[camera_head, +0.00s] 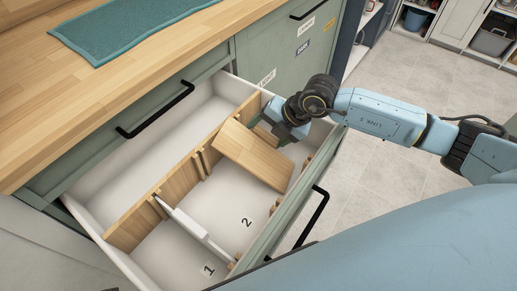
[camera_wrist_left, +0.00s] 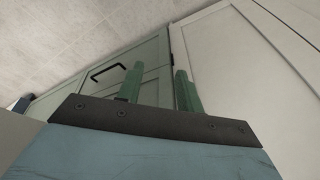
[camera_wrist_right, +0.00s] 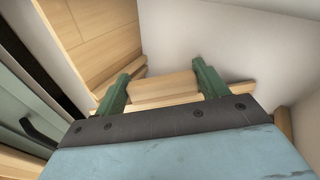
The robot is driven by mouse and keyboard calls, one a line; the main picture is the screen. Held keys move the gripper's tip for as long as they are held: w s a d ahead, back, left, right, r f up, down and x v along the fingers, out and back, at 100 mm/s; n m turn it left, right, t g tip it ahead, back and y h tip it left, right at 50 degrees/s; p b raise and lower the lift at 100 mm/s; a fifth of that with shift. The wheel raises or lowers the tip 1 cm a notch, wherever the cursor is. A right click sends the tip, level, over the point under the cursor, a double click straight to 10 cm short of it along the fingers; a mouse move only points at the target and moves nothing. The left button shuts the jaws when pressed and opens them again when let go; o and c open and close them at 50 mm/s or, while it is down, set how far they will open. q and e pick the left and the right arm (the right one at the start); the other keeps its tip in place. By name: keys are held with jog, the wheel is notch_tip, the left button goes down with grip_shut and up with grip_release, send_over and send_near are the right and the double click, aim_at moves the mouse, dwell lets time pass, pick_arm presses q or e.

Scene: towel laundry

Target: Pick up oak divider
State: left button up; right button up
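A flat oak divider (camera_head: 255,158) lies tilted in the open drawer, with its broad face up, in the head view. My right gripper (camera_head: 270,130) is low in the drawer beside the divider's upper edge. In the right wrist view its green fingers (camera_wrist_right: 160,72) are spread wide, with a pale wood piece (camera_wrist_right: 165,90) seen between them. I see no clear grip, and contact is hard to judge. My left gripper is outside the head view. In the left wrist view its fingers (camera_wrist_left: 157,82) are apart with nothing between them.
The drawer (camera_head: 82,213) has a long wooden partition (camera_head: 180,183), a white divider (camera_head: 196,228) and floor marks 1 and 2. Small wooden slot blocks line its front wall. A wooden counter (camera_head: 150,80) with a teal towel (camera_head: 125,30) stands behind. The rear compartment is empty.

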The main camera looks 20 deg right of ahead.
jog(key=c, duration=0.3)
jog(key=shift+r, duration=0.1)
